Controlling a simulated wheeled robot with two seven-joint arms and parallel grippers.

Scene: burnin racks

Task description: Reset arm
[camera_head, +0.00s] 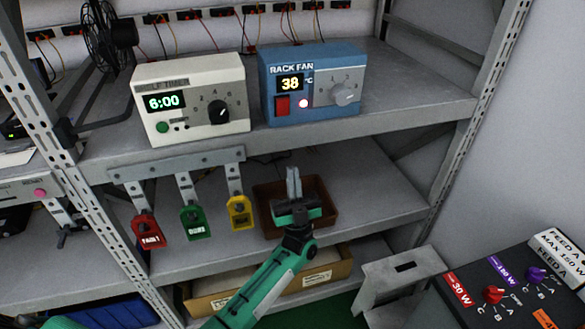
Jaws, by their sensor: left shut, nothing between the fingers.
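My left gripper (293,178) is in the middle of the view, on the end of my green and black arm that comes up from the lower edge. Its two pale fingers are together, pointing up, with nothing between them. It shows in front of a brown tray (319,188) on the lower shelf; I cannot tell how far apart they are. My right gripper is not in view.
A white shelf timer (190,97) reading 6:00 and a blue rack fan box (312,83) reading 38 stand on the upper shelf. Red (147,230), green (193,222) and yellow (240,212) tags hang below. A dark control panel (480,315) is at lower right.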

